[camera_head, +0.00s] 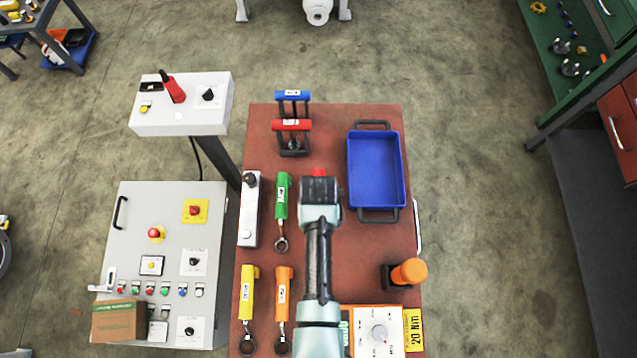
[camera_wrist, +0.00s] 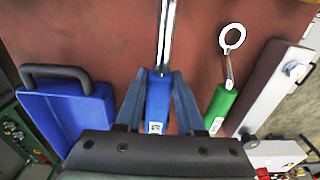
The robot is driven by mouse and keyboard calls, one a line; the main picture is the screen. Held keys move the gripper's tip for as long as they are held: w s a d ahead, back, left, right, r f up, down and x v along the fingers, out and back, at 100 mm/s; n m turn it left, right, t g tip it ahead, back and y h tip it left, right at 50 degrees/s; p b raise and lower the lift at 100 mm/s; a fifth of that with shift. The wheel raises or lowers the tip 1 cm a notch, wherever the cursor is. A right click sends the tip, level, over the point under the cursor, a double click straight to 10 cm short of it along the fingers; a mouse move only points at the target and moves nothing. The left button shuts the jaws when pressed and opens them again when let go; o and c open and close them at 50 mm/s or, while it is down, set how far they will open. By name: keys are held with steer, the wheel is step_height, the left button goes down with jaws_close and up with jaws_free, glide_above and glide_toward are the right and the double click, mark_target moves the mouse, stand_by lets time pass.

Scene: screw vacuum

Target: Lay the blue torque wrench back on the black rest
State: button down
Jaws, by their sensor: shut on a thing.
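My gripper (camera_wrist: 158,88) is shut on the blue handle of the blue torque wrench (camera_wrist: 158,104). The wrench's metal shaft runs away from the jaws, towards the top edge of the wrist view. In the head view my arm covers the wrench and jaws, over the middle of the red-brown table. I cannot tell how high the wrench is above it. A black stand (camera_head: 292,148), seemingly the rest, is at the table's far left part, up and left of my arm's end. A blue labelled bar (camera_head: 292,96) and a red labelled bar (camera_head: 291,125) are at it.
A green wrench (camera_head: 282,195) lies left of my arm, with yellow (camera_head: 247,290) and orange (camera_head: 283,292) wrenches nearer. A blue tray (camera_head: 375,170) is right. An orange knob (camera_head: 410,271) and a dial box (camera_head: 378,333) stand near right. A control panel (camera_head: 165,265) is left.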

steer(key=shift+f, duration=0.1)
jaws_free()
steer(key=shift+f, duration=0.1)
stand_by(0.5)
steer(key=shift+r, duration=0.3)
steer(key=shift+r+p, duration=0.7)
steer(key=shift+p, duration=0.25)
steer(key=shift+r, duration=0.2)
steer(key=shift+r+p, duration=3.4)
steer(key=shift+p, duration=0.2)
